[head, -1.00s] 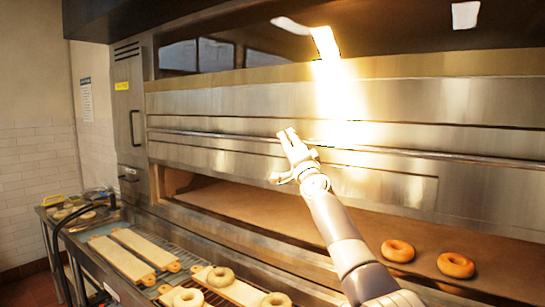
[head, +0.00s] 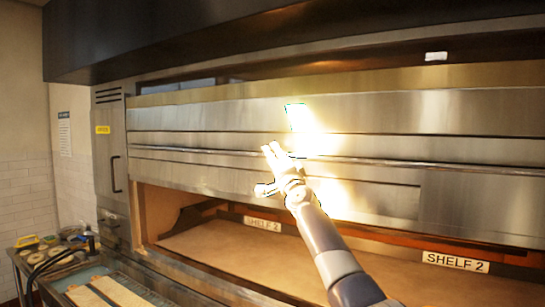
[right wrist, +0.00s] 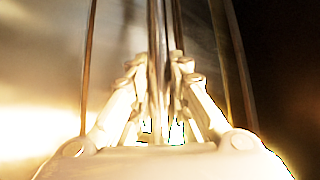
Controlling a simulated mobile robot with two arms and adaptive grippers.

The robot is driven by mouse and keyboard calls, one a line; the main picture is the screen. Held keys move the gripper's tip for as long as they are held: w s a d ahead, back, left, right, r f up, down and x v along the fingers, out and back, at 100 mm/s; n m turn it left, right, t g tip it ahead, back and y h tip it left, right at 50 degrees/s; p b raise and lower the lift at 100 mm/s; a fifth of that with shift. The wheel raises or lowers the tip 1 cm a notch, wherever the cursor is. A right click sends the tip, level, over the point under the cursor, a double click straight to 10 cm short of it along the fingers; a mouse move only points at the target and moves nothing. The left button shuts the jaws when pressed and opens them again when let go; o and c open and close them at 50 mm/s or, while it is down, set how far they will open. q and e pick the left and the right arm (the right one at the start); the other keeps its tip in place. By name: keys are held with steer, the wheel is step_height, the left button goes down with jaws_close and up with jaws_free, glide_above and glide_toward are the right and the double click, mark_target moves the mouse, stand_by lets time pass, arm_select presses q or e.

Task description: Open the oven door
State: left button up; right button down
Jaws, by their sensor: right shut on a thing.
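The oven door (head: 385,200) is a long steel panel across the oven front, with a thin horizontal handle bar (head: 200,151) along it. Below the door the chamber stands open and its tan deck (head: 255,247) shows. My right gripper (head: 272,152) is at the bar, left of a bright glare on the steel. In the right wrist view its two fingers (right wrist: 157,75) are closed on the bar, which runs up between them. My left gripper is not in view.
At lower left stands a work table (head: 75,275) with pale boards (head: 105,290). A dark hood (head: 250,35) overhangs the oven. A side panel (head: 112,170) with a handle is at the left.

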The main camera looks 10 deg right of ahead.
stand_by(0.3)
steer(key=c, duration=1.8)
jaws_free()
steer(key=shift+s+r, duration=0.1)
steer(key=shift+s, duration=0.1)
